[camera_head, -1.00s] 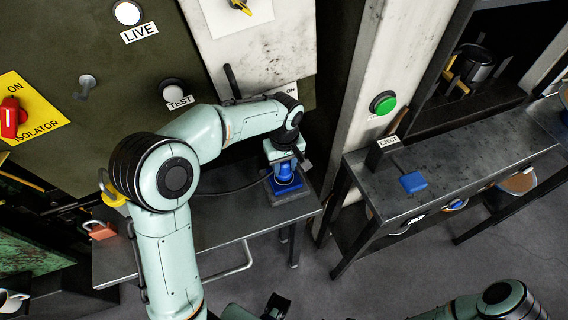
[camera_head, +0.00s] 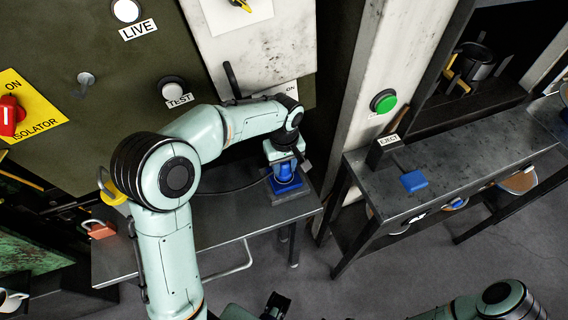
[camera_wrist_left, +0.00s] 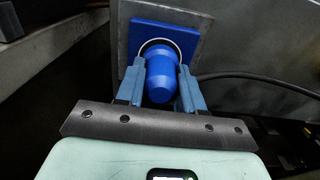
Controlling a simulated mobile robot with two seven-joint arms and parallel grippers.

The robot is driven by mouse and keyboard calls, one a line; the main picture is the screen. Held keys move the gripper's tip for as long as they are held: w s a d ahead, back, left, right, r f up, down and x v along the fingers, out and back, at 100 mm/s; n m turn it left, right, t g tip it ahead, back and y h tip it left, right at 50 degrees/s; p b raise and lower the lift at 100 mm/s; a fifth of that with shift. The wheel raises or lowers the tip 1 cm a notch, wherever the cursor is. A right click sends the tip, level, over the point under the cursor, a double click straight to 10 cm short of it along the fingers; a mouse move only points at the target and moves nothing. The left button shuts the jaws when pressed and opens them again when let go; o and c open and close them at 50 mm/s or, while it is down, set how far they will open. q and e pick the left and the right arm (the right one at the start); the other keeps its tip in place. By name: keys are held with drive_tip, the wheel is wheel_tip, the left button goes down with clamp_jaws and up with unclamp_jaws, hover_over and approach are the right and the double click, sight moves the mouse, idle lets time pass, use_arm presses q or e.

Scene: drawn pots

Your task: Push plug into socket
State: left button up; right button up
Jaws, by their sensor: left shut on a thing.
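The blue plug (camera_head: 285,172) is upright at the socket on the small metal bench. My left gripper (camera_head: 284,165) is shut on it from above. In the left wrist view the plug (camera_wrist_left: 161,80) sits between the two blue fingers of my left gripper (camera_wrist_left: 161,68). The socket (camera_wrist_left: 188,36) is a blue square plate with a pale ring around its opening. The plug's far end is at this ring; how deep it goes is hidden. The socket's plate (camera_head: 291,191) also shows below the plug in the head view. My right arm shows at the bottom right; I cannot make out its jaws.
A dark cable (camera_wrist_left: 255,80) runs beside the socket plate. The bench (camera_head: 215,222) has bare room left of the socket, with an orange padlock-like block (camera_head: 101,230) at its left end. A panel with a TEST button (camera_head: 172,90) stands behind. Another bench (camera_head: 450,160) is at right.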

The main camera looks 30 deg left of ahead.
use_arm(q)
drive_tip(key=shift+f, duration=0.2)
drive_tip(key=o, duration=1.1)
wheel_tip(320, 180, up, 14)
drive_tip(key=shift+f+p, duration=0.25)
drive_tip(key=shift+p, duration=0.65)
